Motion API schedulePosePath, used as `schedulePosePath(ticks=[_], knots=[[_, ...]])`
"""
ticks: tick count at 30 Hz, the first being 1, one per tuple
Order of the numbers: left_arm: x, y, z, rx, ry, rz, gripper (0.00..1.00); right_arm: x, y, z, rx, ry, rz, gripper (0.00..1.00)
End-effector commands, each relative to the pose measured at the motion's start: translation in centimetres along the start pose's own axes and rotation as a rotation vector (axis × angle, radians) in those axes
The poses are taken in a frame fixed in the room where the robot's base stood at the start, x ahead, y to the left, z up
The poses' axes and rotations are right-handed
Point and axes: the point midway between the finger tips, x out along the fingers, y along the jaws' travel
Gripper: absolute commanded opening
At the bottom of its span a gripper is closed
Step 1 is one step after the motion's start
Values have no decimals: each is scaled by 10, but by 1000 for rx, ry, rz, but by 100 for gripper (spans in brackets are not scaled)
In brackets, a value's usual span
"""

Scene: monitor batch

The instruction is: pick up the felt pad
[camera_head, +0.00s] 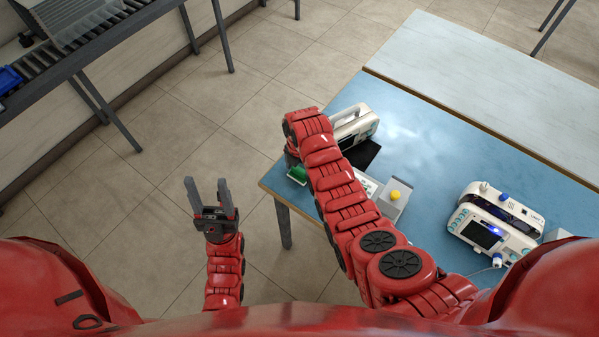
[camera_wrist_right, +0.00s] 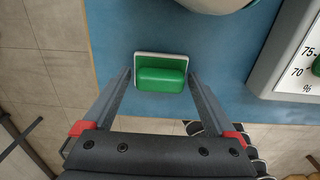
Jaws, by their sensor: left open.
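A green block on a thin pale base, which looks like the felt pad (camera_wrist_right: 161,78), lies on the blue table near its edge. It also shows in the head view (camera_head: 298,174) at the table's left corner, partly covered by my right arm. My right gripper (camera_wrist_right: 160,86) is open, with one finger on each side of the green block. A gap shows on both sides, and I cannot tell the height between fingertips and table. My left gripper (camera_head: 207,188) is open and empty over the floor, left of the table.
On the blue table (camera_head: 420,130) stand a white device (camera_head: 355,128) behind the right arm, a grey box with a yellow knob (camera_head: 395,196), and a white monitor (camera_head: 484,236) at the right. A scale panel (camera_wrist_right: 297,65) is right of the green block. The table's middle is clear.

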Motion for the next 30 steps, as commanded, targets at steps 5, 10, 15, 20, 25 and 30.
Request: schedulePosePath(ticks=[5,10,15,20,25,30], knots=[[0,0,0,0,0,0,54,0,0,0,0,0,0,57],[0,0,0,0,0,0,54,0,0,0,0,1,0,26],[0,0,0,0,0,0,54,0,0,0,0,1,-1,14],[0,0,0,0,0,0,54,0,0,0,0,1,-1,14],[-5,0,1,0,0,0,54,-3,0,0,0,2,-2,14],[-16,1,3,0,0,0,54,-14,0,0,0,-1,2,14]])
